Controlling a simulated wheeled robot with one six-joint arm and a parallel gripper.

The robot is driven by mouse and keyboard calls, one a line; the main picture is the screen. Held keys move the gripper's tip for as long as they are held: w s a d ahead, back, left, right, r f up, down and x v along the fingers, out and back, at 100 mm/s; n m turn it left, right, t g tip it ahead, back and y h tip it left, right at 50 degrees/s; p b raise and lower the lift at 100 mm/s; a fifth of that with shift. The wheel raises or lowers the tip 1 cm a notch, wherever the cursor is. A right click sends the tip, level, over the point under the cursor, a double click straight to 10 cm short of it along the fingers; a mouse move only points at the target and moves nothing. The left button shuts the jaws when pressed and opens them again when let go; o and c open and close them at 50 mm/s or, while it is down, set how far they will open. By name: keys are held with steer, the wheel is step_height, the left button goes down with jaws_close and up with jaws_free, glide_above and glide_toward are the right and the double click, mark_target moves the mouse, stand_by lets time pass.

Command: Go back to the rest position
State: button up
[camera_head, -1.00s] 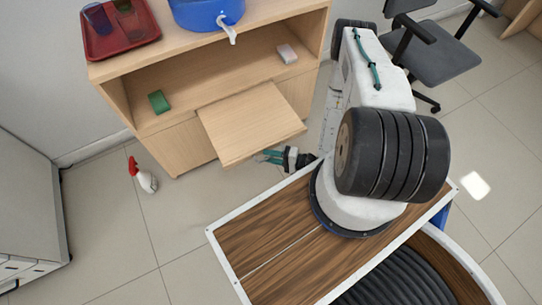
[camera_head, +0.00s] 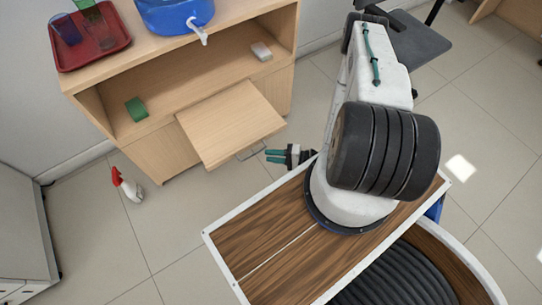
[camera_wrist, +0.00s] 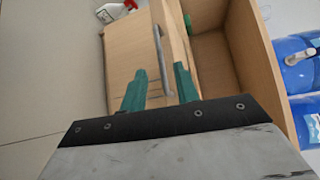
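My gripper (camera_head: 275,156) is in the head view, just right of the pulled-out drawer or door front of the wooden cabinet (camera_head: 185,143).
A red and white spray bottle (camera_head: 127,185) stands on the floor left of the cabinet. A red tray (camera_head: 88,40) with cups and a blue water container (camera_head: 175,14) are on top. A green block (camera_head: 136,109) and a pale block (camera_head: 261,51) lie on the shelf. A chair (camera_head: 415,40) stands at upper right.

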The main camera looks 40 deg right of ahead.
stand_by(0.3)
step_height(320, 180, up, 33)
steer(key=s+n+g+y, duration=0.1)
steer(key=s+n+g, duration=0.25)
steer(key=g, duration=1.35)
steer(key=s+a+r+n+t+h, duration=0.1)
steer(key=r+h, duration=0.3)
steer(key=r, duration=0.5)
steer(key=s+a+r+n+t+h, duration=0.1)
steer(key=s+r+n+t+h, duration=0.2)
steer(key=r, duration=0.6)
steer(key=s+a+r+n+t+h, duration=0.1)
steer(key=s+r+n+t+h, duration=0.1)
steer(key=r, duration=0.7)
steer(key=s+n+h, duration=0.1)
steer(key=s+h, duration=0.1)
steer(key=h, duration=0.1)
steer(key=shift+s+t, duration=0.2)
steer(key=shift+t, duration=0.1)
